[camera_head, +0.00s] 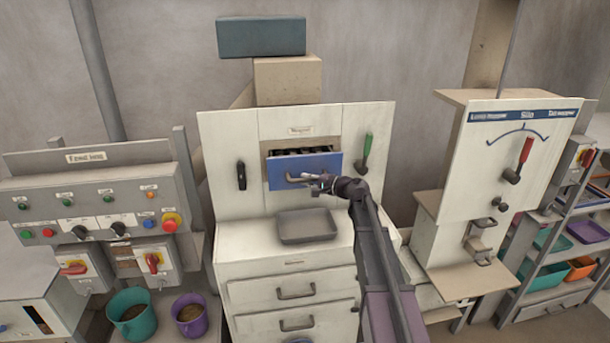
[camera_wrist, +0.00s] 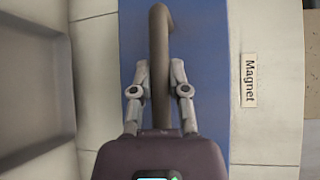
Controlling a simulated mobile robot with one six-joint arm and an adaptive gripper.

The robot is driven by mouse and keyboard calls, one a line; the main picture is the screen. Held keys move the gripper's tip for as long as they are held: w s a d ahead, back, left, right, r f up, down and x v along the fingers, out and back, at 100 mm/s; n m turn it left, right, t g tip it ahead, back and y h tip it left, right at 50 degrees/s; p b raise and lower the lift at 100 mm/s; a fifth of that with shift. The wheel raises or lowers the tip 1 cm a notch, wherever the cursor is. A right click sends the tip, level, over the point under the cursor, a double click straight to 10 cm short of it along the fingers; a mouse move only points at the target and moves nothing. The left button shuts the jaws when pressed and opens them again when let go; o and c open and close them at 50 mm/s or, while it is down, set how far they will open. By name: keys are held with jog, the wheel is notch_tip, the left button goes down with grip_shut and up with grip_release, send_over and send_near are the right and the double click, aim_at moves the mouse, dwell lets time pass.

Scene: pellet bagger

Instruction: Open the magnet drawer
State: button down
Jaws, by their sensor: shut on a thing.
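The magnet drawer (camera_head: 280,173) has a blue front and sits in the upper middle of the white cabinet. It stands partly out, and dark bars show inside it above the front. Its curved grey handle (camera_head: 292,179) is on the blue front. My gripper (camera_head: 318,181) is at the right part of this handle. In the wrist view my gripper (camera_wrist: 159,82) has a finger on each side of the handle (camera_wrist: 160,45) and is shut on it. The blue front (camera_wrist: 205,90) and a "Magnet" label (camera_wrist: 250,79) also show there.
A grey tray (camera_head: 306,238) stands on the ledge below the drawer. A black handle (camera_head: 241,175) is on the panel to the left, and a green-handled lever (camera_head: 366,151) to the right. White drawers (camera_head: 293,293) are below the ledge.

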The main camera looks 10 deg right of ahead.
jog(key=s, duration=0.9)
jog(key=shift+d, duration=0.1)
jog(key=c, duration=0.6)
grip_release()
jog(key=shift+w, duration=0.1)
jog(key=shift+w, duration=0.1)
